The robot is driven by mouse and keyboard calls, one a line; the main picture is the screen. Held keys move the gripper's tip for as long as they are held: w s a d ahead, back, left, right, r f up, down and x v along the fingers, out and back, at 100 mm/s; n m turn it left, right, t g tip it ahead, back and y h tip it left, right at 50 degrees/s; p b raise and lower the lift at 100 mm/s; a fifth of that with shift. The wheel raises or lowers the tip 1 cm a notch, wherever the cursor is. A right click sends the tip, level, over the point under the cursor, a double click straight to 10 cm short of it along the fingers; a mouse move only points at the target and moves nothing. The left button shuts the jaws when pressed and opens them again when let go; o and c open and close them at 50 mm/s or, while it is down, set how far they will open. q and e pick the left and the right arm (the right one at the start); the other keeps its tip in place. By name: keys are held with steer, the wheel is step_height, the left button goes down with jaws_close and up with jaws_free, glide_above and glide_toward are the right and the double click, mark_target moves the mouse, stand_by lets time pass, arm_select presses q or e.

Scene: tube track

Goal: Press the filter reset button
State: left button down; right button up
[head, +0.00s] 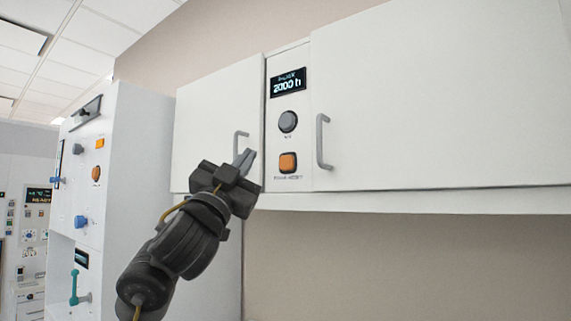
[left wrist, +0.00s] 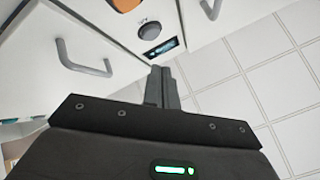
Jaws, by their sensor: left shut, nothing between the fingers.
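The filter reset button is an orange square button (head: 288,162) low on the narrow panel between two white cabinet doors. A grey round knob (head: 288,121) and a dark display (head: 288,82) reading about 2000 h are above it. My left gripper (head: 247,158) is shut and empty, left of the orange button and apart from it in the picture, in front of the left door's handle. In the left wrist view, the closed fingers (left wrist: 161,80) point toward the panel, and part of the orange button (left wrist: 125,4) shows at the top edge. My right gripper is not in view.
The right door's handle (head: 321,142) is just right of the button. The left door's handle (head: 238,145) is partly behind my fingers. A white cabinet (head: 130,150) with knobs stands at left. The wall below the cabinets is clear.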

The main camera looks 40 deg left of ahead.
mark_target(286, 163)
arm_select(q)
steer(key=w+b, duration=0.4)
steer(key=w, duration=0.5)
steer(key=shift+b, duration=0.35)
steer(key=shift+s+a, duration=0.1)
stand_by(0.5)
stand_by(1.2)
steer(key=shift+w, duration=0.2)
steer(key=shift+w, duration=0.25)
